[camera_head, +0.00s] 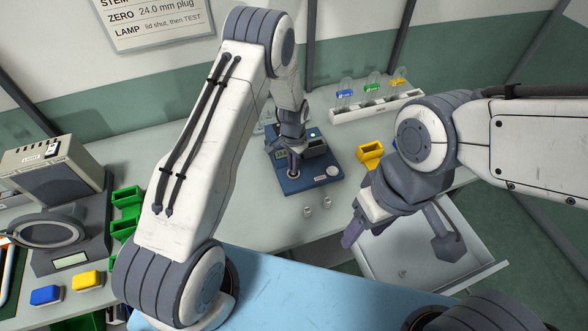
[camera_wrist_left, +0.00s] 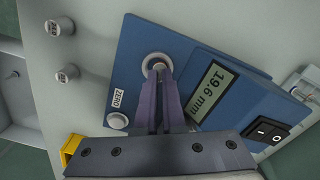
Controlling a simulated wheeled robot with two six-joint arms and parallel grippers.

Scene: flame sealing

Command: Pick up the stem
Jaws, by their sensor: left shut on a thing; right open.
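My left gripper (camera_head: 292,170) reaches down to the blue gauge (camera_head: 295,186) on the bench. In the left wrist view its purple fingers (camera_wrist_left: 160,75) are closed at the gauge's round metal socket (camera_wrist_left: 150,57). They hold a small thing there, taken as the stem, which the fingertips hide almost wholly. The gauge's display (camera_wrist_left: 212,91) reads 19.6 mm, with a ZERO button (camera_wrist_left: 117,120) beside the socket. My right gripper (camera_head: 400,238) is open and empty, above the open drawer.
Two small metal plugs (camera_head: 317,206) stand on the bench before the gauge. A yellow bin (camera_head: 370,152) stands right of it. A white rack (camera_head: 376,106) with clear glass pieces is behind. An open drawer (camera_head: 478,270) juts out at right. Green bins (camera_head: 124,197) stand left.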

